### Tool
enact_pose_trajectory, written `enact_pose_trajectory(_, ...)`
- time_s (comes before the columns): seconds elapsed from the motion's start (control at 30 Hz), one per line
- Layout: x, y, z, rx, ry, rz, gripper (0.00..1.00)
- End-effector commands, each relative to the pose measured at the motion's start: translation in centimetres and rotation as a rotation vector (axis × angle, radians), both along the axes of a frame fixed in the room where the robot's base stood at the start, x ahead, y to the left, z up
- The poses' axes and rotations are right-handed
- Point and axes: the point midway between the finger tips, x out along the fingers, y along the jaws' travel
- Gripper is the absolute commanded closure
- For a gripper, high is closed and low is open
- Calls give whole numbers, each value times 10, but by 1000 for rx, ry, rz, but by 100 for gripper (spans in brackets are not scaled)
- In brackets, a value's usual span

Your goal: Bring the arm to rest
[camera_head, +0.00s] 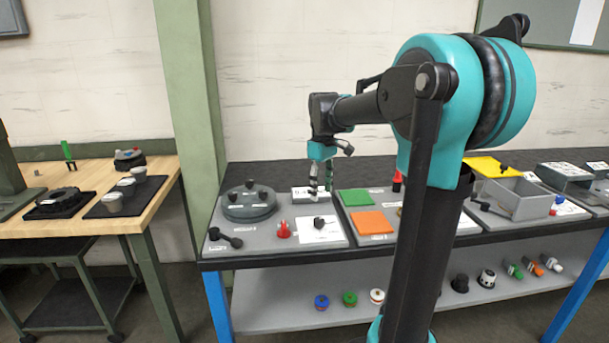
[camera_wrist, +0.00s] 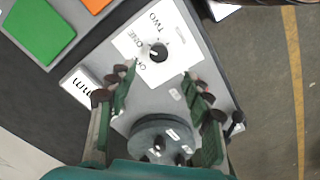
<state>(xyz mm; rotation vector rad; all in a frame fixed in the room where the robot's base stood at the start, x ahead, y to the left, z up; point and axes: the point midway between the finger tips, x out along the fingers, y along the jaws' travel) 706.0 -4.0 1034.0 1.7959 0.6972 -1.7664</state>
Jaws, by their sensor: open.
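My gripper (camera_head: 321,185) hangs pointing down over the grey board (camera_head: 268,256) at the left part of the long bench. In the wrist view its two green fingers are spread apart, and my gripper (camera_wrist: 158,82) is open with nothing held between the fingertips. A black knob (camera_wrist: 158,52) on a white card marked "ONE" and "TWO" lies below and beyond the fingertips. A round grey disc with dark knobs (camera_head: 248,206) stands left of my gripper; it also shows between the fingers in the wrist view (camera_wrist: 165,132).
A small white labelled block (camera_head: 308,194) is close to the fingers. A red piece (camera_head: 284,230), a black lever (camera_head: 226,238), a green pad (camera_head: 357,197) and an orange pad (camera_head: 372,223) lie nearby. A grey bin (camera_head: 516,198) stands to the right. Above the bench is free air.

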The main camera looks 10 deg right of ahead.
Motion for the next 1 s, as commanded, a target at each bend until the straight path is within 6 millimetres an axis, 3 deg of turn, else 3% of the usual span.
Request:
enact_pose_trajectory(0.17,-50,-13,-55,16,-86,-186,49)
enact_pose_trajectory(0.3,-107,-24,-112,50,-181,-391,49)
enact_pose_trajectory(0.5,-180,-33,-176,108,-285,-625,49)
enact_pose_trajectory(0.7,-215,-37,-203,143,-332,-735,49)
enact_pose_trajectory(1.0,-217,-37,-205,147,-336,-745,49)
